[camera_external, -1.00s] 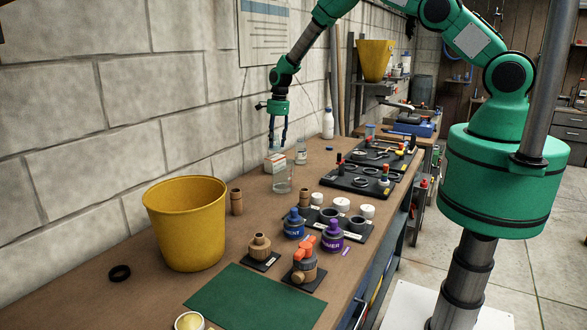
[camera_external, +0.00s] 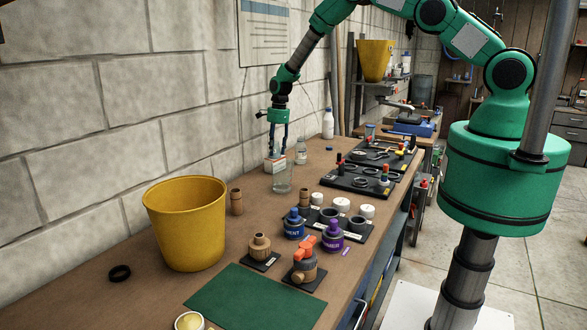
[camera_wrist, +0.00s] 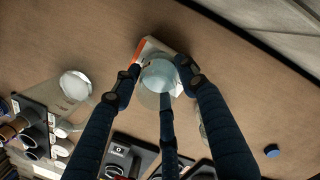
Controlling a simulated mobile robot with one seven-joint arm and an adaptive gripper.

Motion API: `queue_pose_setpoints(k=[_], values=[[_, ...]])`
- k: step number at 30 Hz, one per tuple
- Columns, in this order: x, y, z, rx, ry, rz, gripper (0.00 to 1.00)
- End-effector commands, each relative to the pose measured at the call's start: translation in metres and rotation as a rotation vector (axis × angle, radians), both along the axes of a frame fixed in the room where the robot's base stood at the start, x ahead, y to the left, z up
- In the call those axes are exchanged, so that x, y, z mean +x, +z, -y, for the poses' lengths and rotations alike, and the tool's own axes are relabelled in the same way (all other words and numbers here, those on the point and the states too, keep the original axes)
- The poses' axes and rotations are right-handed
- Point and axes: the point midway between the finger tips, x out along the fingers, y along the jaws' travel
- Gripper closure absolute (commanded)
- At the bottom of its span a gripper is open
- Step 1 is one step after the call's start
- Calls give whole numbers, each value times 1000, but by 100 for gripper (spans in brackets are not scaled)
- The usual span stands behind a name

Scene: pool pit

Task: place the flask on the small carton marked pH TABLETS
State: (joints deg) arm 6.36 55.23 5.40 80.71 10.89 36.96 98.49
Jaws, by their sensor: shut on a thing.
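The flask, a pale clear glass vessel, is between my gripper's dark fingers in the wrist view (camera_wrist: 158,77). My gripper (camera_external: 278,143) is shut on it and points down over the small white and orange carton (camera_external: 275,165). In the wrist view the carton (camera_wrist: 149,47) shows behind the flask, partly covered by it and the fingers. The flask is hard to make out in the external view. The flask's bottom is hidden, so I cannot tell whether it touches the carton's top. The carton's lettering is too small to read.
A clear beaker (camera_external: 282,180) stands just in front of the carton, and a clear bottle (camera_external: 301,152) stands close to its right. A black tray of parts (camera_external: 357,181) lies farther right. A yellow bucket (camera_external: 186,222) stands at the left.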

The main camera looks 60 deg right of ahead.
Motion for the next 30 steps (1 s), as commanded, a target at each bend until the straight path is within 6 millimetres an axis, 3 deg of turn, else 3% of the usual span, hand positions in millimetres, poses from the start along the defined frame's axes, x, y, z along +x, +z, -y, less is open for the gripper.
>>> queue_pose_setpoints(k=[1,3,4,19,30], values=[[0,-1,0,0,0,0,54],[0,-1,0,0,0,0,40],[0,-1,0,0,0,0,39],[0,6,0,0,0,1,39],[-1,45,5,0,-1,3,39]])
